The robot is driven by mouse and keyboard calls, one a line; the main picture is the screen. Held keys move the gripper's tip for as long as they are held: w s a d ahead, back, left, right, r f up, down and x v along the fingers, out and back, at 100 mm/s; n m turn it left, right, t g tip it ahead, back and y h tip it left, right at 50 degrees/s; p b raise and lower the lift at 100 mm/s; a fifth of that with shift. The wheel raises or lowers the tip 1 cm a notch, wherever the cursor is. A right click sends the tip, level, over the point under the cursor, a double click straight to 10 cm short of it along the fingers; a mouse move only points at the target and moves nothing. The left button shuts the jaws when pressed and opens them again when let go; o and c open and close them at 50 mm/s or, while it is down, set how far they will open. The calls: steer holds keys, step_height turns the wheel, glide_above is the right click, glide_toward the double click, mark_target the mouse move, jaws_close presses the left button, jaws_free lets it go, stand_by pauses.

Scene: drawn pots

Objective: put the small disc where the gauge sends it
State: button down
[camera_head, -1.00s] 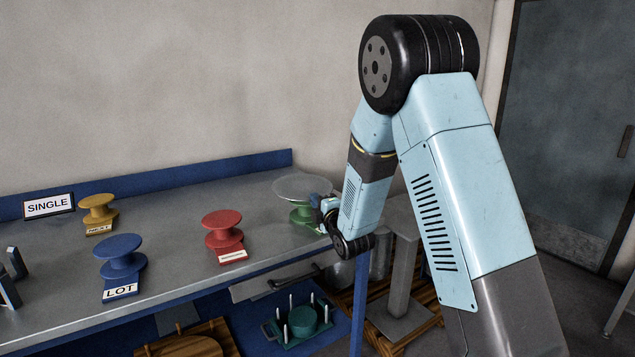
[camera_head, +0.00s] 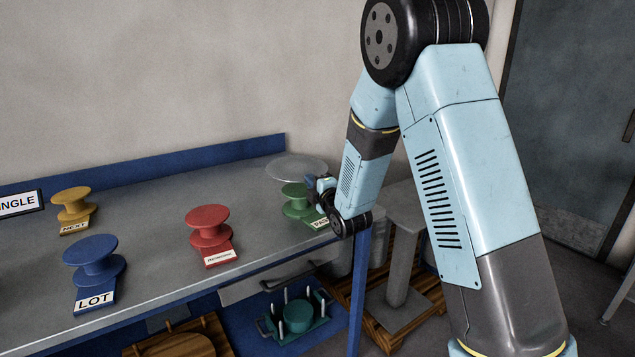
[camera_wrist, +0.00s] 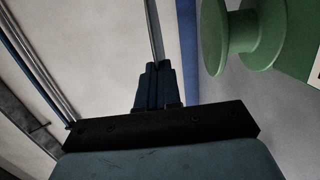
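A clear, thin disc (camera_head: 297,168) is level above the green spool-shaped stand (camera_head: 297,191) at the table's far right end. My gripper (camera_head: 312,182) is beside that stand, partly hidden by my arm. In the wrist view my gripper's fingers (camera_wrist: 152,85) are together on the disc, seen edge-on as a thin line (camera_wrist: 154,35). The green stand (camera_wrist: 242,38) is to the right there, apart from the disc. The green stand's label is partly covered. Other stands are yellow "NEXT" (camera_head: 74,202), blue "LOT" (camera_head: 93,252) and red (camera_head: 208,222), its label too small to read surely. No gauge shows clearly.
The grey table (camera_head: 150,215) has a blue back rail (camera_head: 150,172) and is clear between the stands. A "SINGLE" sign (camera_head: 18,204) is cut off at left. Below are a green tray with pegs (camera_head: 297,318) and a wooden board (camera_head: 178,342). A grey pedestal (camera_head: 402,255) stands right.

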steer(key=shift+h, duration=0.3)
steer(key=shift+s+d+f, duration=0.1)
steer(key=shift+d+f, duration=0.1)
steer(key=shift+f, duration=1.25)
steer(key=shift+s+d+f, duration=0.1)
steer(key=shift+d+f, duration=0.05)
steer(key=shift+f, duration=1.25)
steer(key=shift+f, duration=0.5)
steer(key=c, duration=1.3)
jaws_free()
steer(key=shift+o, duration=0.2)
steer(key=shift+s+d, duration=0.1)
